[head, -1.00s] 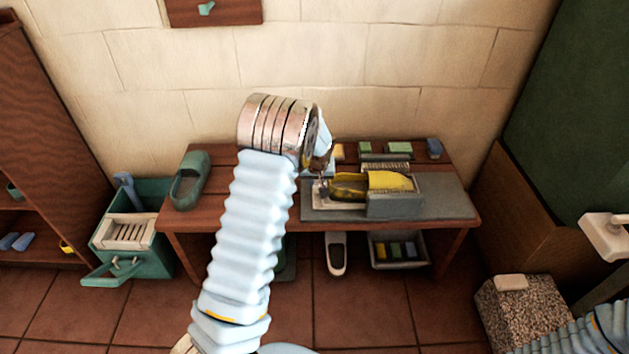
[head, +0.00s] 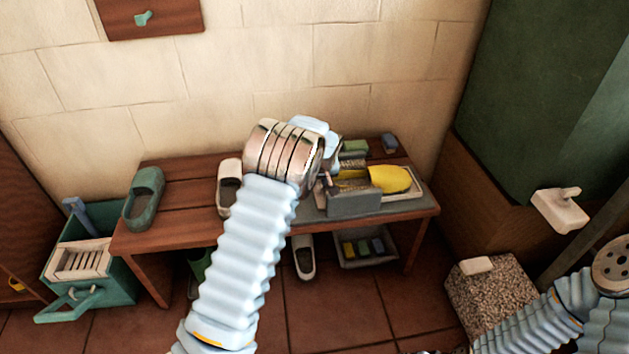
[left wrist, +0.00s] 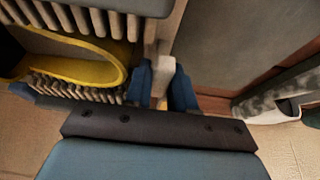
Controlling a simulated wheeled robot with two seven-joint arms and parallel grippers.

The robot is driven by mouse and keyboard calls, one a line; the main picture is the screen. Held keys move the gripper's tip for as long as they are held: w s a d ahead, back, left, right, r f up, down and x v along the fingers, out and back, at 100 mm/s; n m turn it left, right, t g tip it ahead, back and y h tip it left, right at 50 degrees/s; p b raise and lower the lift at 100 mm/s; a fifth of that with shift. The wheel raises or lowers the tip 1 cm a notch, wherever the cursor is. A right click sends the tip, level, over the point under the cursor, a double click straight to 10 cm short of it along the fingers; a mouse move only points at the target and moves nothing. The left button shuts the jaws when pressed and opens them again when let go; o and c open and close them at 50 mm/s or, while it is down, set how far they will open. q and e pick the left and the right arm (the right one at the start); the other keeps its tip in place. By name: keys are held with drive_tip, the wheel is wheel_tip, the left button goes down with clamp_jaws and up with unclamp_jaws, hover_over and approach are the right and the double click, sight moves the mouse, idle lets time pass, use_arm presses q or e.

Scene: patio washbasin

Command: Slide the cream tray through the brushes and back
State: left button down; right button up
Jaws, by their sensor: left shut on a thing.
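The cream tray (head: 418,191) lies on the grey mat on the bench, with a yellow clog (head: 390,179) in it. Its right end sticks out beyond the grey brush block (head: 354,204). Bristles (head: 352,161) stand behind it. In the left wrist view the yellow clog (left wrist: 113,65) sits between two rows of bristles (left wrist: 75,90). My left gripper (left wrist: 165,88) has its blue fingers around the tray's pale handle (left wrist: 165,70), at the tray's left end. In the head view my wrist mostly hides this grip. My right gripper is out of view; only part of that arm shows.
A green clog (head: 144,198) and a cream shoe (head: 228,187) stand on the bench (head: 185,222), left of the mat. Green and blue blocks (head: 389,143) lie at the back right. A speckled block (head: 490,290) and a pale fixture (head: 558,208) are at the right.

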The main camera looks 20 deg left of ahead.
use_arm(q)
drive_tip(key=shift+w+d, duration=0.1)
drive_tip(key=shift+d, duration=0.25)
drive_tip(key=c, duration=1.3)
unclamp_jaws()
drive_tip(key=shift+r, duration=0.15)
drive_tip(key=v, duration=1.3)
drive_tip(key=shift+a+r, duration=0.1)
drive_tip(key=shift+r, duration=0.15)
